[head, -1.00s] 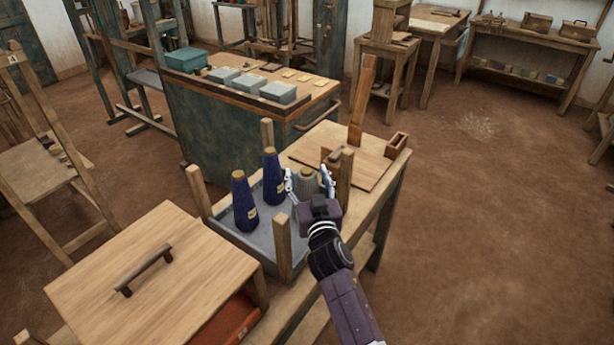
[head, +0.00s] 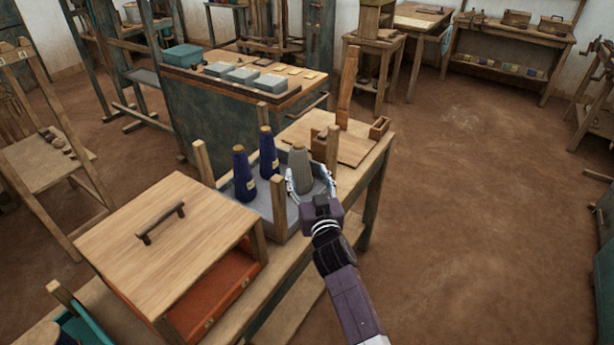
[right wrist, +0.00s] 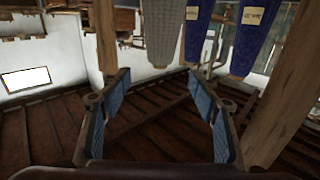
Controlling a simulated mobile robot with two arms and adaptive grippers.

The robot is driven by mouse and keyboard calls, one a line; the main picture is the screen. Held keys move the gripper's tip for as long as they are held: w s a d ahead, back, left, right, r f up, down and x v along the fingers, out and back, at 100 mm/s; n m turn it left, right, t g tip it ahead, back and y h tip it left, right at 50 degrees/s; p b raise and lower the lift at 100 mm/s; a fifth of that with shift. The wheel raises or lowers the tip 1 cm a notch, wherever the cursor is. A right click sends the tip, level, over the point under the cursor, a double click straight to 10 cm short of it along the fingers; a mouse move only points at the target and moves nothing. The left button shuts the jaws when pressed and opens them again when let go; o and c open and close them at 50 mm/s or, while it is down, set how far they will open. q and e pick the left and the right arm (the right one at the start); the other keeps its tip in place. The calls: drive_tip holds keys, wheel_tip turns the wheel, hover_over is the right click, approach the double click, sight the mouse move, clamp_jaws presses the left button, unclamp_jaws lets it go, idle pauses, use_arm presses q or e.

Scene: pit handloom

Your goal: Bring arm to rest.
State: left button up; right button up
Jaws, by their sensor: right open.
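My right gripper (head: 311,183) is open with nothing held. In the head view its fingers stand in front of and to either side of a grey cone (head: 299,172), which stands upright in a grey tray with corner posts (head: 268,207). In the right wrist view the open fingers (right wrist: 160,100) have a clear gap between them, and the grey cone (right wrist: 164,32) is beyond them at the top. Two dark blue cones (head: 244,177) (head: 268,155) stand left of the grey one. My left gripper is out of view.
A wooden post (right wrist: 283,105) is close to the right finger in the wrist view. A lidded wooden box (head: 180,235) with an orange drawer stands at the front left. A board with an upright bar (head: 346,90) is behind the tray. The floor on the right is open.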

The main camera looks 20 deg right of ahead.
drive_tip(key=s+d+f+g+h, duration=0.1)
drive_tip(key=s+d+f+g, duration=0.1)
drive_tip(key=s+f+g, duration=0.5)
drive_tip(key=s+d+f, duration=0.3)
drive_tip(key=s+f, duration=0.2)
drive_tip(key=s, duration=0.5)
drive_tip(key=s+a+f+n+g+y, duration=0.2)
drive_tip(key=s+a+g, duration=0.15)
drive_tip(key=s, duration=0.95)
drive_tip(key=s+a+f+n+g+y, duration=0.1)
drive_tip(key=s+a+f+g, duration=0.2)
drive_tip(key=s, duration=0.9)
wheel_tip(320, 180, down, 26)
drive_tip(key=s+g, duration=0.2)
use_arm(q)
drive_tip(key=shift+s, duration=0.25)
use_arm(e)
drive_tip(key=s+d+f, duration=0.1)
drive_tip(key=s+f, duration=0.7)
drive_tip(key=s+d+f+g, duration=0.1)
drive_tip(key=s+d+f, duration=0.1)
drive_tip(key=s+f, duration=0.5)
drive_tip(key=shift+s+d+f+n, duration=0.3)
drive_tip(key=shift+s+f, duration=0.05)
drive_tip(key=shift+s, duration=0.5)
